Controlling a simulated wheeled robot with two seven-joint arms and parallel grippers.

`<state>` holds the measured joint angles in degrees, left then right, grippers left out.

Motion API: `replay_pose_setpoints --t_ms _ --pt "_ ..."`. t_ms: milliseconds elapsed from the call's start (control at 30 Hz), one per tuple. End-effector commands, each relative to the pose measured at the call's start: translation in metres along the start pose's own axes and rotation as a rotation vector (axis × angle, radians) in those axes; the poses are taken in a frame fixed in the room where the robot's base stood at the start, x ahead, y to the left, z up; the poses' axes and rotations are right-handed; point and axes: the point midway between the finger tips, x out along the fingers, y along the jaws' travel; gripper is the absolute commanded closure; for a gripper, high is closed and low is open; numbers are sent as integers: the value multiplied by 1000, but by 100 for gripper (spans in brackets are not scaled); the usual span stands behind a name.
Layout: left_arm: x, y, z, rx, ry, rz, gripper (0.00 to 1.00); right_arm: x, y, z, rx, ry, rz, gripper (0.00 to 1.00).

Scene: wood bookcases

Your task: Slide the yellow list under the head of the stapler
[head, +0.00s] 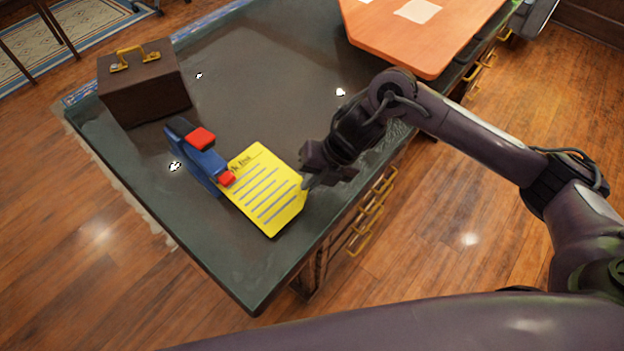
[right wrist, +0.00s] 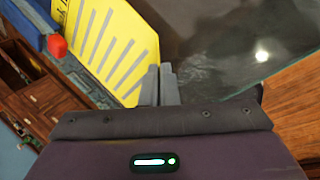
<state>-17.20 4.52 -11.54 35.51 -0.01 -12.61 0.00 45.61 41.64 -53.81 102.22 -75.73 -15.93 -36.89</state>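The yellow list (head: 265,190), a sheet with dark lines, is on the dark table near its front corner. It also shows in the right wrist view (right wrist: 103,45). The blue stapler (head: 203,166) with red parts stands at the list's left edge. Its red-tipped head (head: 227,179) is beside or just over that edge; I cannot tell if the list is under it. My right gripper (head: 307,184) is at the list's right corner. Its fingers (right wrist: 160,85) are close together and appear shut on that corner. My left gripper is not in view.
A brown case (head: 144,82) with a gold handle stands at the table's back left. An orange board (head: 440,35) lies at the far right end. The dark tabletop (head: 262,85) between them is clear. The table's front edge and gold drawer handles (head: 366,230) are close to my right gripper.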

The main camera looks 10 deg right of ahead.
Motion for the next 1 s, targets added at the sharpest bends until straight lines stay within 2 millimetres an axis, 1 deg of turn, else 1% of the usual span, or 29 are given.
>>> replay_pose_setpoints --t_ms 400,467,600,867,1000 --pt "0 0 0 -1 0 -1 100 1 1 1 0 0 1 100" --pt "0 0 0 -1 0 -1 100 1 1 1 0 0 1 92" --pt "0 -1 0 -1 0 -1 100 1 1 1 0 0 1 74" --pt "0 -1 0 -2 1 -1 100 0 1 1 0 0 0 74" --pt "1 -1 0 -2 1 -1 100 -10 2 2 0 -3 2 74"
